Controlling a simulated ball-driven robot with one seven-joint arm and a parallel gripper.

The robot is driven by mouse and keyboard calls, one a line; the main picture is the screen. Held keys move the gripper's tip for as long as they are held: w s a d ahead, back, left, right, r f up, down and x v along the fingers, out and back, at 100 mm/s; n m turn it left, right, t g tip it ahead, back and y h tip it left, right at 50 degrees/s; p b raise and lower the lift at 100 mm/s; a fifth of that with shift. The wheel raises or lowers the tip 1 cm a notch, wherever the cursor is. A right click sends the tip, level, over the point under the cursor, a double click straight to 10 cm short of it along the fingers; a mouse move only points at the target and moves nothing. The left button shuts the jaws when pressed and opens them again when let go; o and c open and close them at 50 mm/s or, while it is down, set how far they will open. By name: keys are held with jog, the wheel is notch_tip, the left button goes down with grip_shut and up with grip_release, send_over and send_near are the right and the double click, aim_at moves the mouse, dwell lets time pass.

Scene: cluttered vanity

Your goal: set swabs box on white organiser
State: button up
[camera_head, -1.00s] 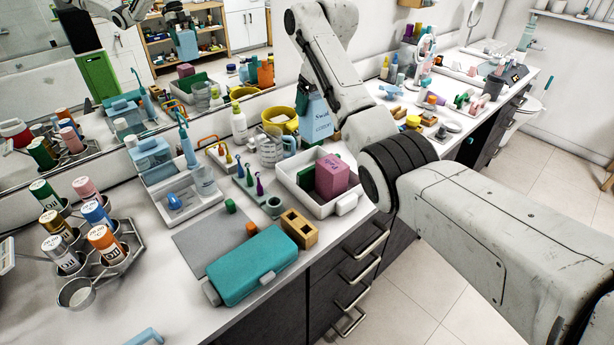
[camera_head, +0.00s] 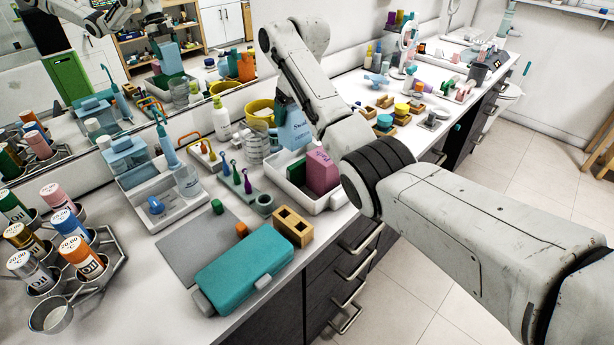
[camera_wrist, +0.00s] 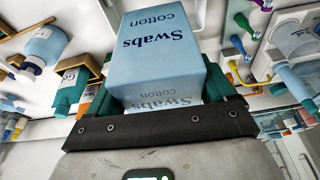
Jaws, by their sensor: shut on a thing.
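The swabs box (camera_head: 296,132) is light blue with dark lettering, and it also fills the upper middle of the wrist view (camera_wrist: 160,50). My gripper (camera_wrist: 165,88) is shut on it, with teal fingers on both sides. In the head view the box appears behind a white open tray (camera_head: 309,203), partly hidden by my arm; its clearance cannot be told. This tray, which may be the white organiser, holds a pink box (camera_head: 322,172) and a green item. Another white tray (camera_head: 160,222) to the left holds a blue item and a translucent cup.
A yellow cup (camera_head: 262,110), a clear measuring jug (camera_head: 256,143) and a white bottle (camera_head: 221,118) stand near the tray. A teal case (camera_head: 243,270) and a wooden block (camera_head: 293,226) lie in front. A grey mat (camera_head: 195,245) has bare space.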

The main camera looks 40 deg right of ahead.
aim_at(295, 142)
notch_tip(295, 142, down, 10)
jog(key=shift+r+p, duration=0.15)
jog(key=shift+p, duration=0.4)
jog(key=o, duration=0.9)
jog(key=v, duration=1.2)
